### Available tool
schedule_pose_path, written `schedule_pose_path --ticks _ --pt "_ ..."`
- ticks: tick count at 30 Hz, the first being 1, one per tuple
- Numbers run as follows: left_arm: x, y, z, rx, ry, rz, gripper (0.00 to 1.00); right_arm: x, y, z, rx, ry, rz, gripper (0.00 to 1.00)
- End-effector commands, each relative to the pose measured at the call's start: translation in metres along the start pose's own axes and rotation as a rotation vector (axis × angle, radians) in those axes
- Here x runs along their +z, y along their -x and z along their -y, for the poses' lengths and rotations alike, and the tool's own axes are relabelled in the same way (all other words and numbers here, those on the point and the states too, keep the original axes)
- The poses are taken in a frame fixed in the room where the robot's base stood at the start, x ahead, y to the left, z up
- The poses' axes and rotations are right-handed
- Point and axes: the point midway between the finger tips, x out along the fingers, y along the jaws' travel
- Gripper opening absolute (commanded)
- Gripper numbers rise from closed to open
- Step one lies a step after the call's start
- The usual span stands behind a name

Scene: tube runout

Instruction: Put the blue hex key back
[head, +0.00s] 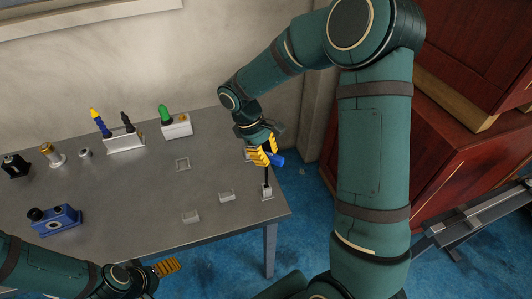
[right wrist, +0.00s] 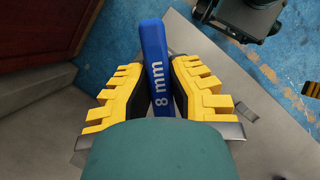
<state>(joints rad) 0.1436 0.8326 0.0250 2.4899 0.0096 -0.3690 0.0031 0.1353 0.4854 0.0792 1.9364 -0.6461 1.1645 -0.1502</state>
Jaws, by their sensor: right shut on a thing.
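The blue hex key (head: 278,160) has a blue handle marked "8 mm" (right wrist: 159,75). My right gripper (head: 262,154) is shut on this handle, between its yellow finger pads (right wrist: 153,92). In the head view the gripper is above the table's right edge. A thin dark shaft runs below it toward a small pale block (head: 267,192) at the front right corner. I cannot tell whether the shaft's lower end is in the block or only in front of it. My left gripper (head: 167,268) is low at the front left, away from the key; its opening is unclear.
The grey table (head: 150,205) carries small pale fixtures (head: 226,196), (head: 191,216) and a square frame (head: 183,164). At the back stand a rack (head: 125,143) with tools and a white block (head: 178,129) with a green-topped item. A blue device (head: 54,220) sits left. Wooden cabinets (head: 470,150) stand right.

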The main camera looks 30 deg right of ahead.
Motion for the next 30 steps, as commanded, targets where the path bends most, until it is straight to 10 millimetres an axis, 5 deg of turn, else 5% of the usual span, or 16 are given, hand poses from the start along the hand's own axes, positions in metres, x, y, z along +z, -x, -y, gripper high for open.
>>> schedule_pose_path --ticks 14,30 --pt "0.0 0.0 0.0 0.0 -0.001 0.001 0.83 0.0 0.0 0.0 0.0 0.0 0.0 0.0" --pt "0.002 -0.015 0.006 0.0 0.0 0.001 0.83 -0.009 -0.022 0.0 0.0 0.001 0.001 0.0"
